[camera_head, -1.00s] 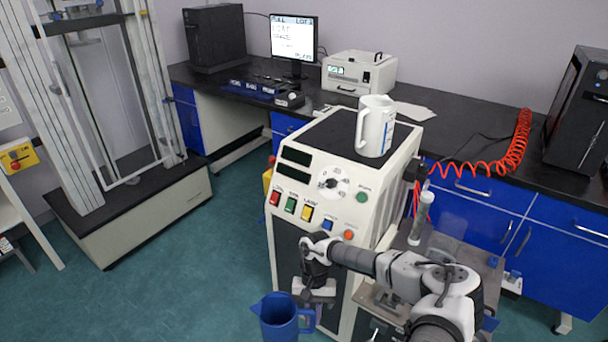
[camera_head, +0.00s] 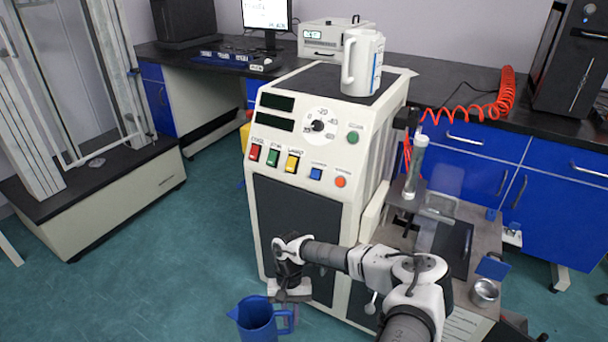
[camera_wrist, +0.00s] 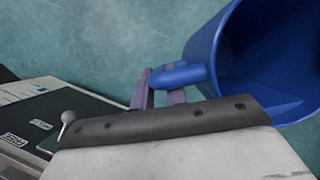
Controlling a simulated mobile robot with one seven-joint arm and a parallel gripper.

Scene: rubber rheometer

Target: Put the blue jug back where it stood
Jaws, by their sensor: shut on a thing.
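The blue jug (camera_head: 257,322) hangs in the air in front of the cream machine, low in the head view, roughly upright with its spout to the left. My gripper (camera_head: 289,309) is shut on the jug's handle. In the wrist view the jug (camera_wrist: 245,60) fills the upper right with its open mouth showing, and the fingers of my gripper (camera_wrist: 165,85) close around its handle. The jug's bottom is cut off by the frame edge in the head view. A white jug (camera_head: 362,62) stands upright on top of the machine.
The cream machine (camera_head: 305,220) with coloured buttons stands right behind my gripper. A side table (camera_head: 470,235) to its right holds a metal cup (camera_head: 484,291). Open green floor (camera_head: 150,290) lies to the left. A black-topped bench (camera_head: 450,105) runs along the back wall.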

